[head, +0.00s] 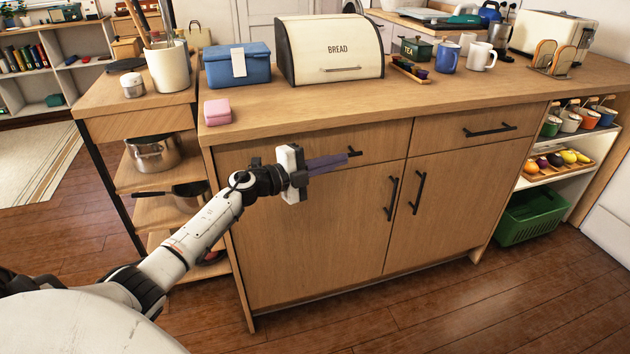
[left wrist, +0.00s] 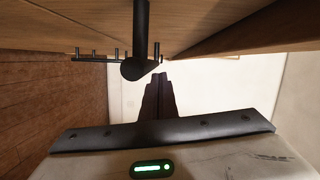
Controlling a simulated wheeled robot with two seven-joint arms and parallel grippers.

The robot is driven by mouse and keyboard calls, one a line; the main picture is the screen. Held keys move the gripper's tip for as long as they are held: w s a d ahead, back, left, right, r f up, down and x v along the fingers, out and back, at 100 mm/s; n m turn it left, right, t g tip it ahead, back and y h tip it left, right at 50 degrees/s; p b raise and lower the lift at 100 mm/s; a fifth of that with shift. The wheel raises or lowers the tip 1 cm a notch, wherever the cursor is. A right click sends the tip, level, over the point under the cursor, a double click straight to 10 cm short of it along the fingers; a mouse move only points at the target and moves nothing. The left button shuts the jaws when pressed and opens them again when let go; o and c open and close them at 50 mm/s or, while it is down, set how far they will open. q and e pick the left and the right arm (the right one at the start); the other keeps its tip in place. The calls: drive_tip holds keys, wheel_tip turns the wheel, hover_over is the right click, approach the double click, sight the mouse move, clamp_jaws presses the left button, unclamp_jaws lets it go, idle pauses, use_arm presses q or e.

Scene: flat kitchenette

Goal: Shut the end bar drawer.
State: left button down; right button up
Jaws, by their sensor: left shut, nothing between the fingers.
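The wooden counter cabinet has two drawers with dark bar handles. The left drawer (head: 235,157) is partly hidden behind my left gripper, and only the end of its handle (head: 355,152) shows past the fingers. The right drawer (head: 450,135) is in full view with its handle (head: 490,131). Both fronts look about flush in the head view, but a small gap at the left one cannot be ruled out. My left gripper (head: 345,158) is shut and empty, fingers pointing right across the left drawer's front. In the left wrist view its fingertips (left wrist: 158,80) are close to a dark bar (left wrist: 140,40); contact is unclear.
Two cabinet doors (head: 300,230) with upright handles are below the drawers. A bread box (head: 330,60), a blue box (head: 237,68) and a pink box (head: 217,112) stand on the counter. A shelf with pots is at left, a green basket (head: 530,216) at right. The floor in front is clear.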

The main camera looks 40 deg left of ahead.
use_arm(q)
drive_tip(key=s+p, duration=0.2)
drive_tip(key=s, duration=0.9)
drive_tip(key=shift+a+r+h, duration=0.3)
drive_tip(key=shift+r, duration=0.15)
drive_tip(key=s+d+f+n+g+y+p, duration=0.1)
drive_tip(key=s+d+f+n+g, duration=0.3)
drive_tip(key=s+d+f+n, duration=0.4)
drive_tip(key=s+d+f+n+g+y+p, duration=0.2)
drive_tip(key=s+d+f+n+g+p, duration=0.1)
drive_tip(key=s+d+f+n, duration=0.6)
drive_tip(key=s+d+f, duration=0.4)
drive_tip(key=s+d, duration=0.4)
drive_tip(key=d, duration=0.1)
drive_tip(key=shift+s+d+n+g+y, duration=0.25)
drive_tip(key=shift+n+g+y, duration=0.05)
drive_tip(key=shift+g, duration=0.1)
